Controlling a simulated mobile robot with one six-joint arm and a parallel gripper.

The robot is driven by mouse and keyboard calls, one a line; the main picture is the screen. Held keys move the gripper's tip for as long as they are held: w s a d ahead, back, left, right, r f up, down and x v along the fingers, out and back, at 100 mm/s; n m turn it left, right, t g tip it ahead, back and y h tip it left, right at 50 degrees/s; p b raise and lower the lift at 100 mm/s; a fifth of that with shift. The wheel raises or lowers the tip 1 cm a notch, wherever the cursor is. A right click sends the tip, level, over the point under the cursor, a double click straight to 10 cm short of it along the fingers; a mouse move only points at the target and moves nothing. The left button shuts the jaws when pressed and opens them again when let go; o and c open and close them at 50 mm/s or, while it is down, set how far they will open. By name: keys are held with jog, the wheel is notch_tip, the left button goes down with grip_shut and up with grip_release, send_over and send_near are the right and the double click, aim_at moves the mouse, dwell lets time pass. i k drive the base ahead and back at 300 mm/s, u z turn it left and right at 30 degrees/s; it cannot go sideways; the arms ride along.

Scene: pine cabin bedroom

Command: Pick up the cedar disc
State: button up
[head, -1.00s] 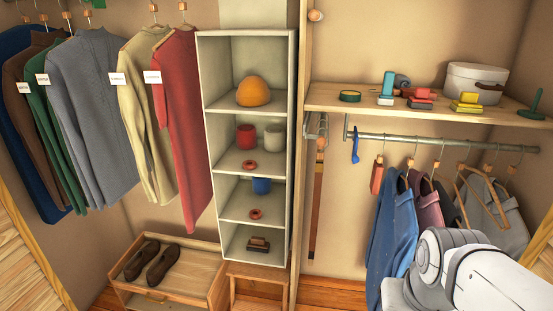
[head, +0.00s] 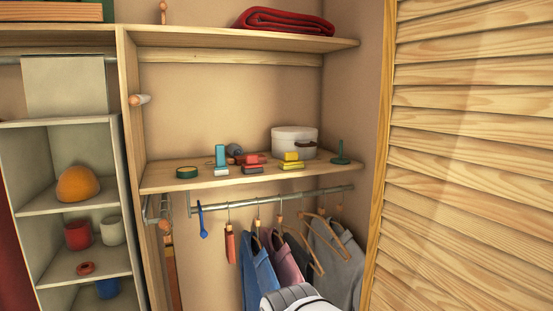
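No object is plainly marked as the cedar disc. A small round reddish disc (head: 86,268), with what looks like a hollow in its middle, lies on a cubby shelf of the pale hanging organiser (head: 30,183) at the left. It is below the red cup (head: 78,235) and the pale cup (head: 112,231), and above a blue cup (head: 107,288) that is partly cut off by the shelf edge. My gripper is out of view; only a white part of my arm shows at the bottom centre, far from the disc.
A wooden shelf (head: 215,182) holds a green round tin (head: 187,172), coloured brushes or blocks, a white pot (head: 294,140) and a green stand (head: 340,153). Clothes hang from the rail (head: 270,201) below. A louvred door (head: 470,150) bounds the right.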

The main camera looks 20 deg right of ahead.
aim_at(86, 268)
jog(key=u, duration=2.95)
jog(key=i, duration=1.1)
jog(key=z, duration=2.4)
